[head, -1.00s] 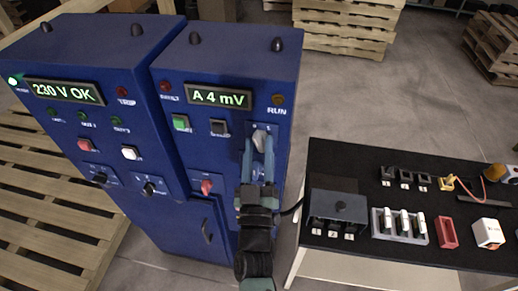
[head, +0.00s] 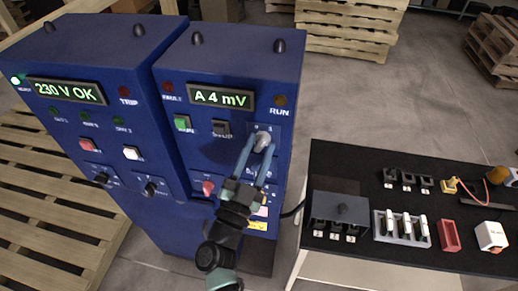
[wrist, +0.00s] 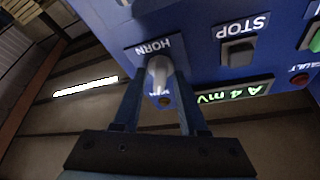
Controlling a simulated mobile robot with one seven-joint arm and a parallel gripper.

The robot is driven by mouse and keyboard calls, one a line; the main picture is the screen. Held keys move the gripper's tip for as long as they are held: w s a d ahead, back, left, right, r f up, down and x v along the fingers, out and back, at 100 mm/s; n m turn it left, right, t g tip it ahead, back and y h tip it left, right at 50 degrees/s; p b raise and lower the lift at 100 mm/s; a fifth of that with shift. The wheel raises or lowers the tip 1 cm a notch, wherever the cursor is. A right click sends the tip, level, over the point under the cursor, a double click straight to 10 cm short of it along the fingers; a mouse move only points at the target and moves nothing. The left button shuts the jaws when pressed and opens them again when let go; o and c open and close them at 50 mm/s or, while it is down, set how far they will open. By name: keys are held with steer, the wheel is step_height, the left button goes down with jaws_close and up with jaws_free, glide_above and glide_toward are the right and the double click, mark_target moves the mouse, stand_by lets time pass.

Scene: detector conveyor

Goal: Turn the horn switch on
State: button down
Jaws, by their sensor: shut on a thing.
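The horn switch (wrist: 159,75) is a grey rotary knob on a plate labelled HORN on the right blue cabinet. It also shows in the head view (head: 262,138), to the right of the STOP button. My gripper (wrist: 157,82) is shut on the knob, with one blue finger on each side. In the head view my gripper (head: 259,148) reaches up to the knob from below, tilted. The exact position marks on the plate are too small or covered to read.
The STOP button (head: 221,128) and green RUN button (head: 182,123) sit left of the knob. The display (head: 220,98) reads "A 4 mV". A red knob (head: 208,187) is close to my arm. A black table (head: 400,255) with small parts stands at right.

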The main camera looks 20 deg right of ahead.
steer(key=shift+m+g, duration=0.3)
steer(key=shift+m, duration=0.4)
steer(key=c, duration=0.8)
jaws_free()
steer(key=shift+s+a+f, duration=0.25)
steer(key=shift+s+a, duration=0.05)
steer(key=shift+a, duration=0.05)
steer(key=b+v, duration=0.4)
steer(key=v, duration=0.8)
steer(key=shift+w, duration=0.1)
